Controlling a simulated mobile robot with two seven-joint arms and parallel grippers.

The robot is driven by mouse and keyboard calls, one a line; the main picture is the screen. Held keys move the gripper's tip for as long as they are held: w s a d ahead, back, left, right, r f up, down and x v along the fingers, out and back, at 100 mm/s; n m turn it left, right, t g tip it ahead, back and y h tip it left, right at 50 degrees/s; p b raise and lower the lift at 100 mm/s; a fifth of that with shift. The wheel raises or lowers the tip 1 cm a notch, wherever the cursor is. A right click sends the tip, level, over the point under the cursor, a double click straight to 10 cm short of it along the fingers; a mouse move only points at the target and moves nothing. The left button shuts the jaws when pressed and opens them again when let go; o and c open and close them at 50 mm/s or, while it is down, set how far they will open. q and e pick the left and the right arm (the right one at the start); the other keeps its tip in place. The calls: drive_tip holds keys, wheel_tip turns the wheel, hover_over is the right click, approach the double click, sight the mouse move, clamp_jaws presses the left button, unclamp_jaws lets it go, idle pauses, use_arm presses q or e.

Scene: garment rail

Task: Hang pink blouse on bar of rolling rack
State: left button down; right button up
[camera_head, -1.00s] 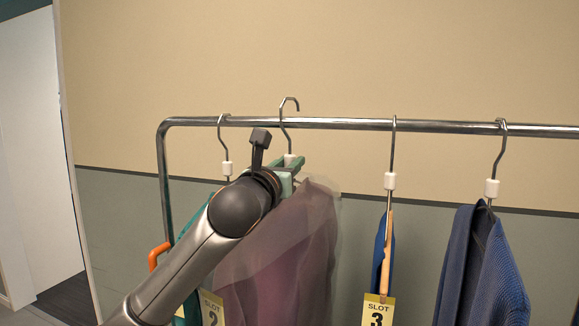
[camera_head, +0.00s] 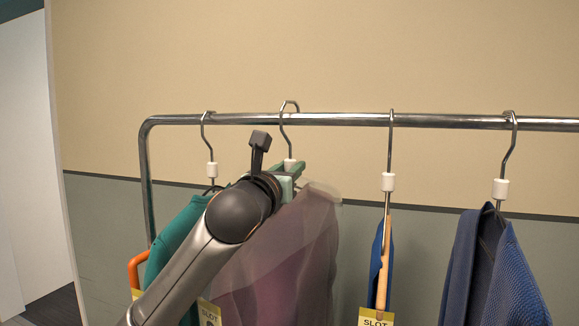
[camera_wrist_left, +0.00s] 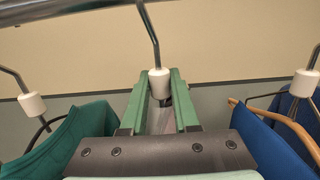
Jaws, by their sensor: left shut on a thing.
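The pink blouse (camera_head: 300,255), a sheer mauve garment, hangs below my left gripper (camera_head: 291,172), partly hidden by my arm. My left gripper is shut on its hanger at the white collar (camera_wrist_left: 159,84), with the green fingers on either side in the left wrist view. The hanger's hook (camera_head: 287,108) is at the bar (camera_head: 345,119) of the rolling rack, its top slightly higher than the other hooks. I cannot tell whether the hook touches the bar. My right gripper is not in view.
A teal garment (camera_head: 178,238) hangs close on the left. A blue garment on a wooden hanger (camera_head: 384,265) and a dark blue knit (camera_head: 490,265) hang to the right. Yellow slot tags (camera_head: 376,318) show low down. The bar between the hooks is clear.

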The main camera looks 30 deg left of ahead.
use_arm(q)
drive_tip(key=shift+f, duration=0.2)
drive_tip(key=shift+w+f, duration=0.25)
drive_tip(key=shift+s+r, duration=0.1)
drive_tip(key=c, duration=0.6)
unclamp_jaws()
drive_tip(key=b+v, duration=0.1)
drive_tip(key=v, duration=1.1)
drive_tip(key=shift+s+d+b, duration=0.1)
drive_tip(key=shift+s+b, duration=0.1)
drive_tip(key=shift+b, duration=0.2)
